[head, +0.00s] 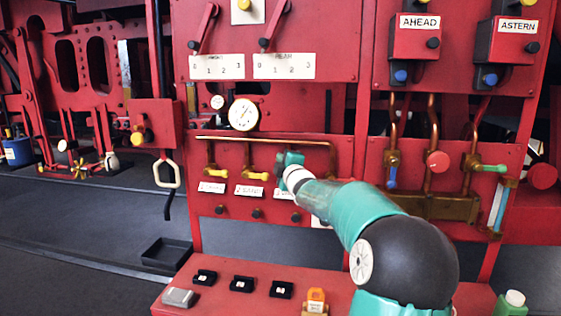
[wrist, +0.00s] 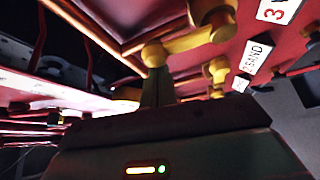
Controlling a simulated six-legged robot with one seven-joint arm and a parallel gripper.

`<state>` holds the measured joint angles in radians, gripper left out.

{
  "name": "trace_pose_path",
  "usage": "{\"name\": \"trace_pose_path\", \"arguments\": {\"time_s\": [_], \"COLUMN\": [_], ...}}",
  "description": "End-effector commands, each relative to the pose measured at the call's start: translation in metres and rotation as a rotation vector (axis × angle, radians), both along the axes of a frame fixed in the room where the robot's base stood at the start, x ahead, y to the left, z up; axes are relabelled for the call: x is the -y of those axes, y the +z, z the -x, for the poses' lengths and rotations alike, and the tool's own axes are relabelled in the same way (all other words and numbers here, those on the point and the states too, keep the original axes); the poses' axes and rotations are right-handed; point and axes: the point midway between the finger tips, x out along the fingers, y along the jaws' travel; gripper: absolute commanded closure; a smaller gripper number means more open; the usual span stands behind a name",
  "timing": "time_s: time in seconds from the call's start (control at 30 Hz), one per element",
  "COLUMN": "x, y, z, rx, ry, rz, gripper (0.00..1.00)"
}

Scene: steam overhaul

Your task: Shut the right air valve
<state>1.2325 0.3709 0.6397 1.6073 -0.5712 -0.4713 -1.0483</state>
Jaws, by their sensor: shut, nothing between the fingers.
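Three small valves sit in a row on the red panel under a copper pipe. The left valve (head: 208,172) and middle valve (head: 256,175) show yellow handles in the head view. The right valve is hidden there behind my gripper (head: 288,160). In the wrist view the right valve (wrist: 212,20) shows as a yellow body beside the label "3", with its lever (wrist: 185,42) reaching left to a rounded end. My gripper (wrist: 157,78) is shut and empty, its fingertips at that rounded end. I cannot tell whether they touch. The middle valve (wrist: 215,70) is farther back.
The copper pipe (head: 265,139) runs just above the valves. A pressure gauge (head: 243,114) is higher up. Below, a red bench (head: 215,305) carries small black boxes (head: 242,284) and an orange item (head: 316,300). Brass pipework (head: 430,205) stands at the right.

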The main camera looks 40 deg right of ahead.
Motion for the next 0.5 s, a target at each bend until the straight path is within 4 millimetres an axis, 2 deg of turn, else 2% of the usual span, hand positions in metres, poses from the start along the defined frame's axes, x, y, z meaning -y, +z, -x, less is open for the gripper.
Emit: {"name": "trace_pose_path", "arguments": {"time_s": [0.5], "x": [0.0027], "y": [0.0005], "z": [0.004], "rx": [0.059], "ry": [0.0], "rz": [-0.047], "gripper": [1.0]}}
